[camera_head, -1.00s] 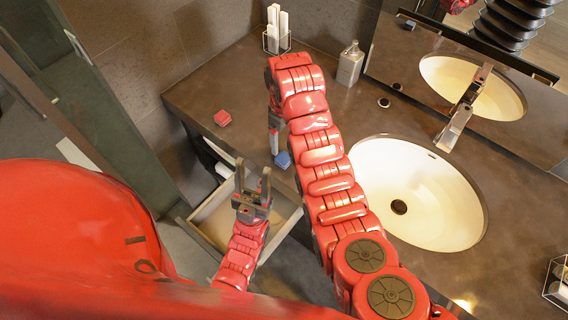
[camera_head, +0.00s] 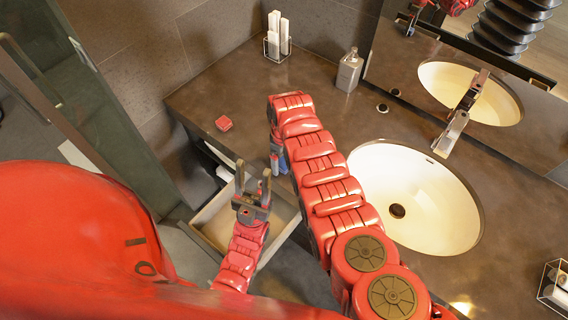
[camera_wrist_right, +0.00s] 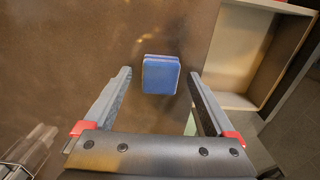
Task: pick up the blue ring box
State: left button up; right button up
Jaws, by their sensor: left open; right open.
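The blue ring box (camera_wrist_right: 161,75) lies on the brown counter in the right wrist view, between the fingertips of my right gripper (camera_wrist_right: 159,76), with a gap on each side. That gripper is open and empty. In the head view the blue box (camera_head: 283,165) is mostly hidden behind my right gripper (camera_head: 277,157), which points down at the counter near its front edge. My left gripper (camera_head: 253,187) is open and empty, pointing up above the open drawer.
A red box (camera_head: 224,123) lies on the counter to the left. An open drawer (camera_head: 213,209) juts out below the counter front. The sink basin (camera_head: 440,205) is right of my right arm. A soap dispenser (camera_head: 349,72) and a holder with white rolls (camera_head: 277,40) stand at the back.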

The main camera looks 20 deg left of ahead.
jog(key=shift+f, duration=0.35)
grip_shut()
dwell(0.3)
jog(key=shift+r, duration=0.1)
